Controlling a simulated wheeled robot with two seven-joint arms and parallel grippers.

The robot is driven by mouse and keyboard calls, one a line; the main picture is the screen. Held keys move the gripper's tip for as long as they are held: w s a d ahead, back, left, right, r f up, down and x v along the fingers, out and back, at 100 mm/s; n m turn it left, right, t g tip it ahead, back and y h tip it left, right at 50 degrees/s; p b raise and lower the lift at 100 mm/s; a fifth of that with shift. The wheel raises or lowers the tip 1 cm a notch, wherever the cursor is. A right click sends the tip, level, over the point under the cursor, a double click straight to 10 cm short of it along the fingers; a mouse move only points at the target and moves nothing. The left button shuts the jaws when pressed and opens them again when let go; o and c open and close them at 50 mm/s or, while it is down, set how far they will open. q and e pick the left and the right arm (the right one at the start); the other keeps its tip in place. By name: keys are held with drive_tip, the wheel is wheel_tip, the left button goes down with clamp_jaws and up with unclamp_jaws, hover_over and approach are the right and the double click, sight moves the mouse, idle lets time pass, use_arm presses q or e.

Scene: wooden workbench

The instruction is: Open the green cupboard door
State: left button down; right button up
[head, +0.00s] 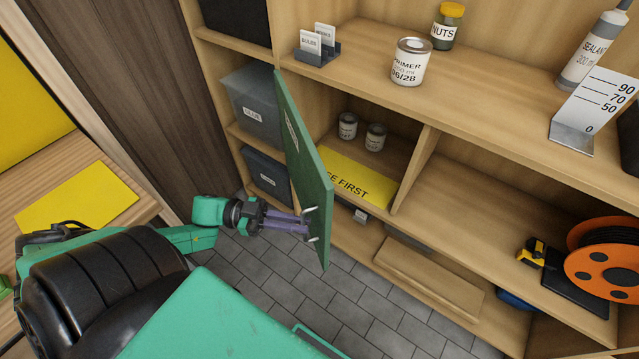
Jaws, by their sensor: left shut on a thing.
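The green cupboard door (301,160) stands swung out from the wooden shelf unit, seen almost edge-on. Behind it, the compartment shows two small cans (348,126) and a yellow panel (350,178) lettered "E FIRST", partly hidden by the door. A metal handle (311,224) is near the door's lower right edge. My left gripper (303,223) reaches in from the left, its purple fingers shut on the handle. My right gripper is not in view.
Grey bins (252,110) stand in the left shelf column. A primer can (411,62), a nuts jar (446,27) and a sealant tube (594,50) stand on the top shelf. An orange cable reel (606,262) is at right. Tiled floor (350,300) lies open below the door.

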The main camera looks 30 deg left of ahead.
use_arm(q)
drive_tip(key=shift+v, duration=0.85)
drive_tip(key=shift+s+d, duration=0.1)
drive_tip(key=shift+s, duration=0.05)
drive_tip(key=c, duration=0.9)
unclamp_jaws()
drive_tip(key=shift+c, duration=0.2)
wheel_tip(320, 180, up, 20)
drive_tip(key=p, duration=1.1)
